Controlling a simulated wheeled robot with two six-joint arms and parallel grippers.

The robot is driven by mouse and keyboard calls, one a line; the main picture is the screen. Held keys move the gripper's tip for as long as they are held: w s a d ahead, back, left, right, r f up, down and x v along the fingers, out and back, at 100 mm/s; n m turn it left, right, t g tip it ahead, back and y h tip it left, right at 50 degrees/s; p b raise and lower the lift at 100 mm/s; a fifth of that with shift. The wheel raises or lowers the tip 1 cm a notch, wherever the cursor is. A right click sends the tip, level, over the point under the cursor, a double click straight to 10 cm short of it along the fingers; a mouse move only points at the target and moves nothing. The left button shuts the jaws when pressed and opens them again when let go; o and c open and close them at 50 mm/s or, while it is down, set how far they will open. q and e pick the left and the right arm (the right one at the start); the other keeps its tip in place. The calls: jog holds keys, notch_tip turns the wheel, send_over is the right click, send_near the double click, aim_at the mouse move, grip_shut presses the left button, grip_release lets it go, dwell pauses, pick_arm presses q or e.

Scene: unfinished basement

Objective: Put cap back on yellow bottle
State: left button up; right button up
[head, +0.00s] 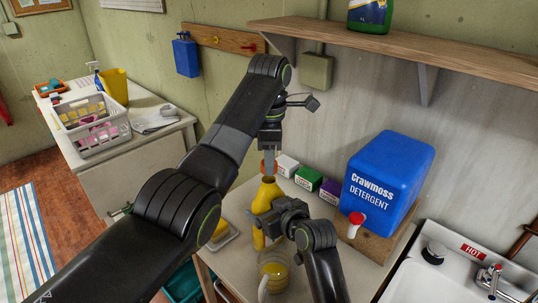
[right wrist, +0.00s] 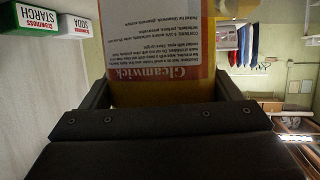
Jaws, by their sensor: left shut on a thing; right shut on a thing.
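The yellow bottle (head: 266,196) stands upright on the counter, its open top facing up. My right gripper (head: 268,222) is shut around its body from the right. In the right wrist view the bottle's Gleamwick label (right wrist: 160,50) fills the space between the fingers. My left gripper (head: 269,158) points down just above the bottle's mouth. It is shut on a small orange-red cap (head: 263,167), mostly hidden by the fingers. The cap looks close over the mouth; I cannot tell whether they touch.
A clear measuring cup (head: 273,272) with yellow liquid stands in front of the bottle. Small boxes (head: 308,178) line the wall behind. A blue detergent jug (head: 387,180) stands at right, beside the sink (head: 440,283). A shelf (head: 400,47) overhangs the counter.

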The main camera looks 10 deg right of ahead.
aim_at(268, 191)
pick_arm(q)
jog(key=shift+f, duration=0.1)
dwell(0.3)
jog(key=shift+f, duration=0.8)
jog(key=shift+f, duration=0.55)
